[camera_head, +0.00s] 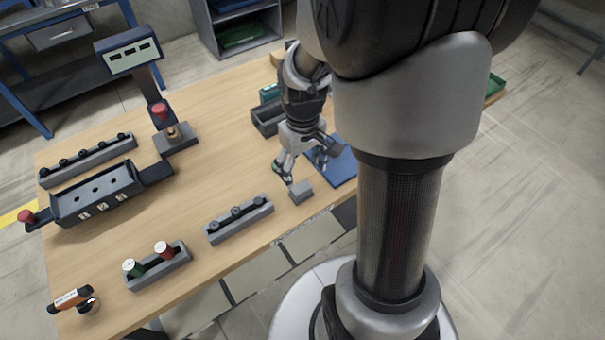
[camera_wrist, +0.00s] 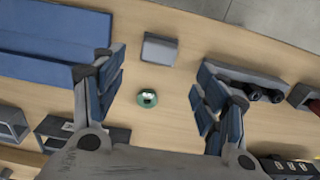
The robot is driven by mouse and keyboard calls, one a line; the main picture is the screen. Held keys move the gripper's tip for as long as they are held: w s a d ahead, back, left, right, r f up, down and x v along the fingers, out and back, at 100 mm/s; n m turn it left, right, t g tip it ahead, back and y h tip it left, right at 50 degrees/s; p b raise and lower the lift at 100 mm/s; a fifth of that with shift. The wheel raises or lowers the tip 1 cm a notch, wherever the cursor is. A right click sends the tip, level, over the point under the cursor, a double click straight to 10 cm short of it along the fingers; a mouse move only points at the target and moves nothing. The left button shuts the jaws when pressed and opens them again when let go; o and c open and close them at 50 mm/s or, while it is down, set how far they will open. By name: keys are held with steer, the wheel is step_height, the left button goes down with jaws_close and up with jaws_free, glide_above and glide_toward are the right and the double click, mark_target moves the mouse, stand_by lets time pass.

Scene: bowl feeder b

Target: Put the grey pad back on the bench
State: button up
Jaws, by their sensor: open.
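The grey pad (camera_head: 300,190) looks like a small grey block lying on the wooden bench (camera_head: 190,222) near its front edge. In the wrist view the pad (camera_wrist: 160,49) lies past the fingertips, centred between them and apart from both. My gripper (camera_head: 285,172) is above the bench, just behind and left of the pad in the head view. In the wrist view its two fingers (camera_wrist: 162,75) are spread wide with nothing held. A small round green piece (camera_wrist: 147,98) shows on the bench between the fingers.
A blue mat (camera_head: 342,172) lies right of the pad. A grey rack with dark round parts (camera_head: 240,220) stands left of it. A dark bin (camera_head: 266,120) stands behind my gripper. A rack with red and green pieces (camera_head: 160,268) is at the front left. The bench's middle is clear.

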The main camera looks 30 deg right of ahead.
steer(key=s+a+r+t, duration=0.2)
steer(key=s+a+r, duration=0.3)
steer(key=r, duration=0.4)
steer(key=s+a+r+t, duration=0.2)
steer(key=s+a+r, duration=0.3)
steer(key=s+r, duration=0.3)
steer(key=shift+a+r+t, duration=0.3)
steer(key=shift+a+r, duration=0.05)
